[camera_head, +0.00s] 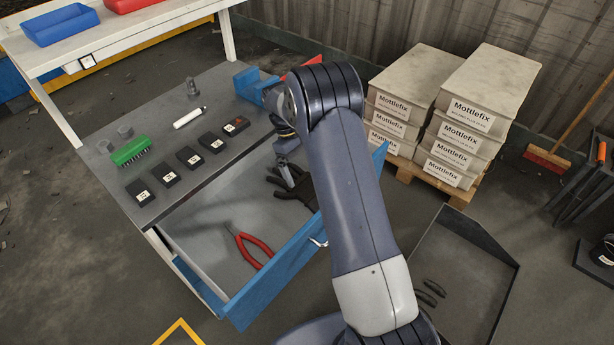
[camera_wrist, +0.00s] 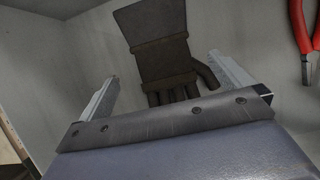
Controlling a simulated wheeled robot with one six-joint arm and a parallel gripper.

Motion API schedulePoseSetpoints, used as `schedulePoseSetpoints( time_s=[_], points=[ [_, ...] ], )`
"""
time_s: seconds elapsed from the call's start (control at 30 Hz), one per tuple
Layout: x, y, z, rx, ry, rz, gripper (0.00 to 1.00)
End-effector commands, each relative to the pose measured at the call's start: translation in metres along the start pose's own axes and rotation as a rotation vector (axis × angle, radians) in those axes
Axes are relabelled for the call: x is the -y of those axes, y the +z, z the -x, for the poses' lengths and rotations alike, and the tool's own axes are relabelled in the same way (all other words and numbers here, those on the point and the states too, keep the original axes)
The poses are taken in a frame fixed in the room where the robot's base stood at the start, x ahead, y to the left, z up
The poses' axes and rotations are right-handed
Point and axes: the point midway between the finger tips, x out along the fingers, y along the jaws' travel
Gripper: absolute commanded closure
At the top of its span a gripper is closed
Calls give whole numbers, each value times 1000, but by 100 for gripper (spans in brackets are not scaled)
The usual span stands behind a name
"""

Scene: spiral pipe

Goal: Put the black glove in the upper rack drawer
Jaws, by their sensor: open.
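The black glove (camera_head: 291,188) lies flat in the open drawer of the blue-fronted workbench, toward the drawer's far right end. In the wrist view the glove (camera_wrist: 154,50) lies on the pale drawer floor, fingers toward my gripper. My gripper (camera_head: 287,171) reaches down over the drawer at the glove, and my arm hides part of this area. In the wrist view the two fingers of my gripper (camera_wrist: 170,78) are spread apart, with the glove's fingers between and beyond them; nothing is held. The open drawer (camera_head: 200,240) belongs to the bench; I cannot tell which task drawer it is.
On the benchtop are a green brush (camera_head: 130,151), several black boxes (camera_head: 190,157), a white marker (camera_head: 189,118) and a blue vise (camera_head: 250,82). Stacked Mottlefix boxes (camera_head: 462,125) stand behind, right. A dark tray (camera_head: 450,275) is at right.

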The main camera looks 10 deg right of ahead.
Motion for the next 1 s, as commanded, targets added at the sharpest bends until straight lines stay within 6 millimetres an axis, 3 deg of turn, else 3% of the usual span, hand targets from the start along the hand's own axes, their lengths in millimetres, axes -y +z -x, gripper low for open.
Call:
schedulePoseSetpoints(
  time_s=[0.2, 0.4, 1.0],
  points=[
    [0, -1, 48, -3, 2, 1, 0],
    [0, 0, 73, 0, 1, 0, 0],
    [0, 0, 78, 1, 0, 0, 0]
  ],
)
